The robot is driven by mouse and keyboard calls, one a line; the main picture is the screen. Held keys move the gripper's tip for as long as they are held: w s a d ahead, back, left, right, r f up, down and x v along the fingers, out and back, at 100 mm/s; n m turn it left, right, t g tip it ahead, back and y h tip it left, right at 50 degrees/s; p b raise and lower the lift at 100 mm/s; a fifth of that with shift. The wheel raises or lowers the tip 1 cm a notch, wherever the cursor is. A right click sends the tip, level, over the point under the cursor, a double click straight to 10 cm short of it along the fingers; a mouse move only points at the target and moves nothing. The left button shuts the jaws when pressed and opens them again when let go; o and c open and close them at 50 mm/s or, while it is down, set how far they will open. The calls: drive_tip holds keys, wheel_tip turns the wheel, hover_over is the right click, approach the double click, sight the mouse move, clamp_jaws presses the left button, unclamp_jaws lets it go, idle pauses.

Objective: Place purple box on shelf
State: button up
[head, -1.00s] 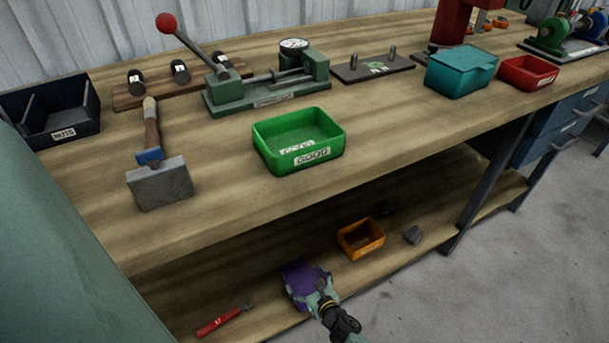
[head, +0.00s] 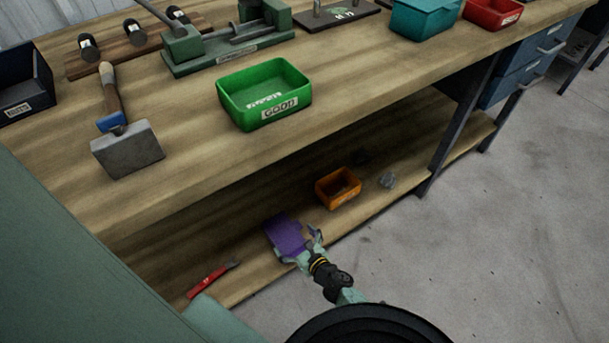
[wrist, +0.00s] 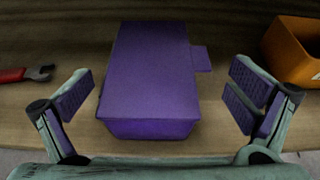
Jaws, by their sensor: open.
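The purple box (head: 287,236) rests on the lower wooden shelf (head: 250,277) under the workbench, near its front edge. In the wrist view the purple box (wrist: 150,75) lies flat, with a small tab on its right side. My gripper (head: 302,250) is at the front end of the box. In the wrist view my gripper (wrist: 163,98) is open, one finger to each side of the box. Gaps show between both fingers and the box sides. In the head view my gripper partly covers the near end of the box.
An orange bin (head: 338,188) and a grey lump (head: 387,180) are on the shelf to the right. Red-handled pliers or a wrench (head: 212,279) lie to the left. The benchtop (head: 190,190) overhangs the shelf and holds a green bin (head: 264,95) and a mallet (head: 127,148).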

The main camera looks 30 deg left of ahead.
drive_tip(key=v, duration=0.7)
drive_tip(key=shift+d+p, duration=0.25)
drive_tip(key=shift+p, duration=0.05)
drive_tip(key=shift+s, duration=0.15)
